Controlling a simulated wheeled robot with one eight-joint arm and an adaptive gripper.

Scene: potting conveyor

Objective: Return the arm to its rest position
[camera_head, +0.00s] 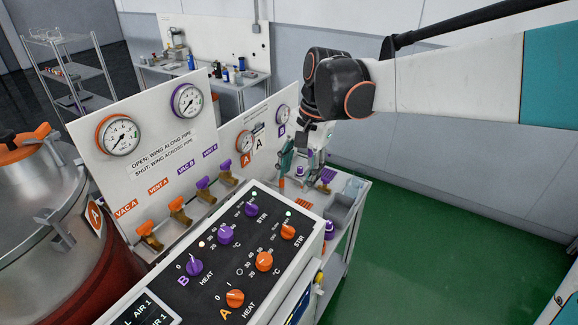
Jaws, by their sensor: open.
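My arm reaches in from the upper right, with a white and teal link and a dark wrist with orange rings. My gripper (308,165) hangs below the wrist, over the far end of the bench behind the control box. It is small and partly mixed with the equipment around it. It is open, and I see nothing held in it. Whether its fingers touch anything there cannot be told.
A control box (205,268) with orange and purple knobs stands in front. Behind it is a white panel (150,148) with gauges and wing valves. A steel vessel (30,190) stands left. A grey bin (342,212) is near the gripper. Green floor (430,250) lies clear at right.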

